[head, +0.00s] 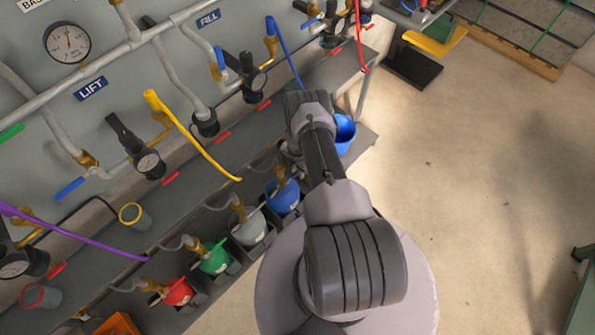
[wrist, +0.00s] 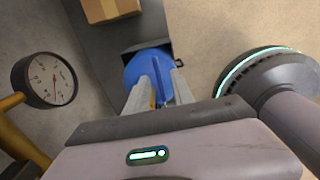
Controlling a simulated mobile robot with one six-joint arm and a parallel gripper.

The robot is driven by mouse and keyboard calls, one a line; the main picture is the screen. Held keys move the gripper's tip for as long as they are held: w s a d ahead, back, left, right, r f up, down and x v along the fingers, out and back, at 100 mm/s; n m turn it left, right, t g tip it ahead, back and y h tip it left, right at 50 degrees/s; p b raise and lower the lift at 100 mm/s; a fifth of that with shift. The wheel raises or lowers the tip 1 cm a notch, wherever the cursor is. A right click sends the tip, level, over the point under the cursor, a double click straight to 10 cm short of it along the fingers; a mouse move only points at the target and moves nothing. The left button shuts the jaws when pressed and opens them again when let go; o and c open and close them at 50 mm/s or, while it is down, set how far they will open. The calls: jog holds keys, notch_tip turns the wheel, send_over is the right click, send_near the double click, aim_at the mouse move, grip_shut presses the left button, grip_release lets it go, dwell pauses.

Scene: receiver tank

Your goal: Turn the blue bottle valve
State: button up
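In the wrist view, a round blue valve top (wrist: 137,66) with a raised ridge lies just beyond my gripper (wrist: 161,83). The two light fingers stand apart, one on each side of the ridge, with blue visible between them. I cannot tell whether either finger touches it. In the head view, a blue rounded part (head: 345,131) shows just right of my forearm at the end of the bench. My gripper is hidden behind my arm there. Another blue bottle (head: 283,197) sits in the lower rack, left of my arm.
A wall panel with gauges (head: 67,43), pipes and coloured hoses fills the left. Green (head: 215,258) and red (head: 178,291) bottles stand in the lower rack. In the wrist view, a gauge (wrist: 45,80) is at left and a cardboard box (wrist: 110,8) lies beyond the valve.

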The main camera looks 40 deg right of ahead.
grip_shut()
dwell(1.3)
